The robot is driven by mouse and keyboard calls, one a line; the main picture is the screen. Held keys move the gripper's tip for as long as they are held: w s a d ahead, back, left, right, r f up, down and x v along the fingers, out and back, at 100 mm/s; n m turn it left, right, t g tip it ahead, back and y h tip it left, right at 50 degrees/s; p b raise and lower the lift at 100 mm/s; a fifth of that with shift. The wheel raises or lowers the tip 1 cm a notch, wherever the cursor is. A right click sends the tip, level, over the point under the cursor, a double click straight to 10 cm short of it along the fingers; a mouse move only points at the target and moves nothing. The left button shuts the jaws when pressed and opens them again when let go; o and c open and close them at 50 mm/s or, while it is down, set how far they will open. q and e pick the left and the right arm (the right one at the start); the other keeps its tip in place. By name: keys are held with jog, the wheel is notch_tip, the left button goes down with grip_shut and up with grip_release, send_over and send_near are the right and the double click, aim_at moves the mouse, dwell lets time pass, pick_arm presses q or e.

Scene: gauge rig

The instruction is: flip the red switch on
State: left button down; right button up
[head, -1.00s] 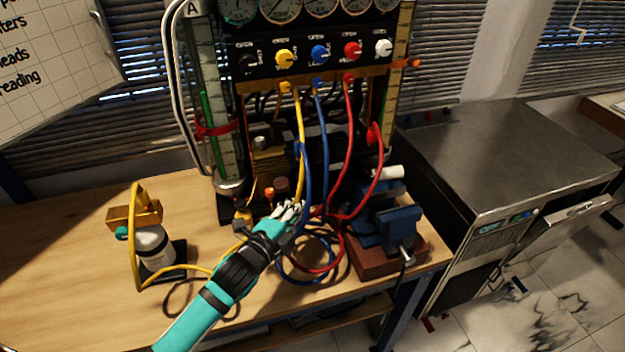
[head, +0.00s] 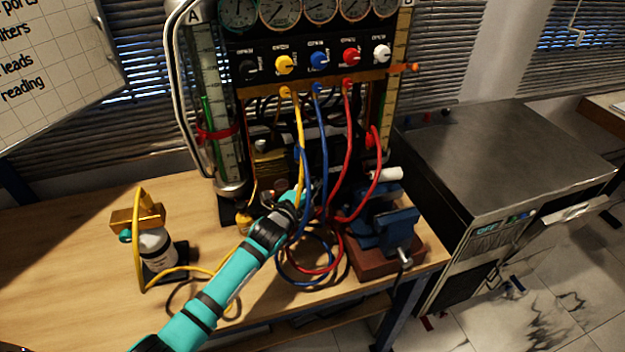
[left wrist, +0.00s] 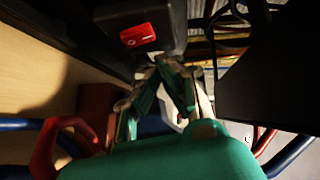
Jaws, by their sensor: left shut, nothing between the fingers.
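The red switch (left wrist: 138,35) shows in the left wrist view. It is a red rocker with a small white mark, set in a dark housing (left wrist: 172,22). In the head view I cannot make it out behind the hoses and my arm. My left gripper (head: 299,196) reaches into the lower part of the gauge rig, its tips partly hidden by hoses. In the left wrist view the fingers (left wrist: 162,66) are together and empty, just below and right of the switch in the picture. I cannot tell whether they touch the housing. My right gripper is not in view.
Yellow, blue and red hoses (head: 348,140) hang from the rig panel around my left gripper. A blue vise (head: 385,232) stands to the right on the bench. A bottle with a brass fitting (head: 152,245) stands at the left.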

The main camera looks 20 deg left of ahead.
pick_arm(q)
jog(key=shift+w+a+f, duration=0.15)
jog(key=shift+w+a, duration=0.35)
jog(key=shift+w, duration=0.2)
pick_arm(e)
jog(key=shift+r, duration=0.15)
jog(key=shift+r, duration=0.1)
